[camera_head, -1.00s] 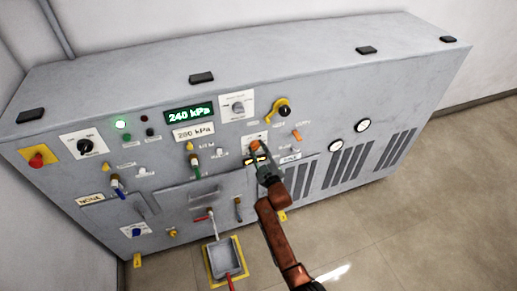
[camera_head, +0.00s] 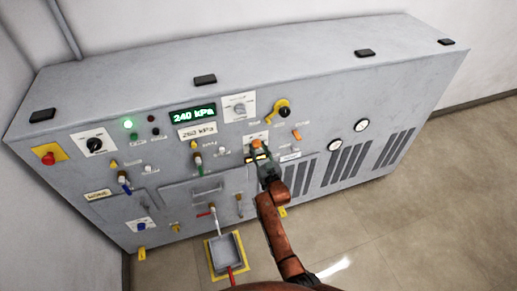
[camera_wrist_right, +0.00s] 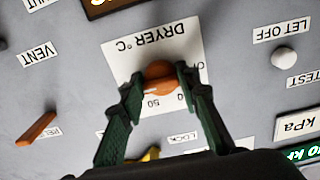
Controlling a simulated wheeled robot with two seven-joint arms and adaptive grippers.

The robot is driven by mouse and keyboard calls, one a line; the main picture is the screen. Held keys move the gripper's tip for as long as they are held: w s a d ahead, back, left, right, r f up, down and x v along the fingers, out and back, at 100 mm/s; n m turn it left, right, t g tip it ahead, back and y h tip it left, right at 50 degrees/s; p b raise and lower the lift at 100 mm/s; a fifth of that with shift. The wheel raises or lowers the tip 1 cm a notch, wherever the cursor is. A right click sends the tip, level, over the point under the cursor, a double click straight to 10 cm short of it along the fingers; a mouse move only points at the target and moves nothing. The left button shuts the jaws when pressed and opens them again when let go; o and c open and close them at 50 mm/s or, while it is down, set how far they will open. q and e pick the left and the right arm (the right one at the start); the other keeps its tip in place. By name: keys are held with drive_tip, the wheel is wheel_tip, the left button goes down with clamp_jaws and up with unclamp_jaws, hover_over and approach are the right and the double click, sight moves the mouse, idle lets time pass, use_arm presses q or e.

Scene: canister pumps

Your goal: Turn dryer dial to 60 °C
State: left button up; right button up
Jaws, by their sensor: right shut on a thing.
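The dryer dial is a round orange knob (camera_wrist_right: 161,72) on a white plate (camera_wrist_right: 118,60) marked "DRYER °C", which is upside down in the right wrist view. The figure 50 shows at the plate's lower part; other figures are partly hidden by the fingers, and I cannot tell the exact setting. A small pale mark shows on the knob's lower left. My right gripper (camera_head: 258,149) is shut on the dial (camera_head: 256,143), one green finger on each side. My left gripper is not in view.
An orange lever (camera_wrist_right: 36,129) and a white LET OFF button (camera_wrist_right: 284,57) flank the dial in the wrist view. On the grey cabinet (camera_head: 330,80), a pressure display (camera_head: 192,114) reads 240 kPa.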

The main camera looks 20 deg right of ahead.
drive_tip(key=shift+f, duration=0.2)
drive_tip(key=o, duration=1.1)
drive_tip(key=shift+r, duration=0.1)
drive_tip(key=shift+o, duration=0.2)
drive_tip(key=s, duration=1.2)
drive_tip(key=shift+d, duration=0.15)
